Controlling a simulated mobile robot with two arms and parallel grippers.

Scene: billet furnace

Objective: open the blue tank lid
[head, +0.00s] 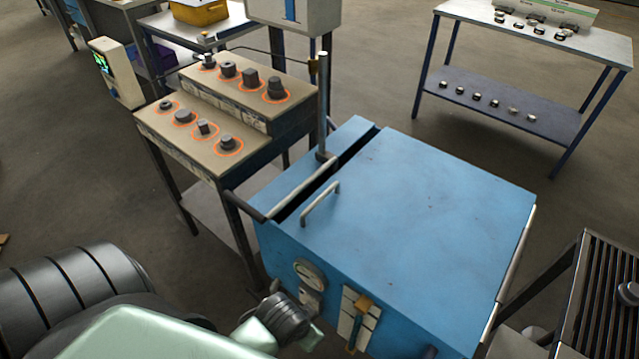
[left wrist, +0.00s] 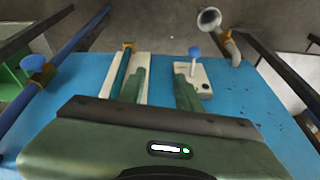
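The blue tank (head: 400,285) stands in the middle of the head view. Its blue lid (head: 430,200) lies flat on top, with a dark slot along its left side. A pale bar handle (head: 320,204) stands on the lid near its left edge. My right gripper is not in view.
The tank front carries a round gauge (head: 310,272) and a white plate with a yellow-topped tube (head: 358,315). A stepped bench with dark metal pieces (head: 228,70) stands left of the tank. A grated rack (head: 608,300) is at right. A two-level table (head: 540,40) stands behind.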

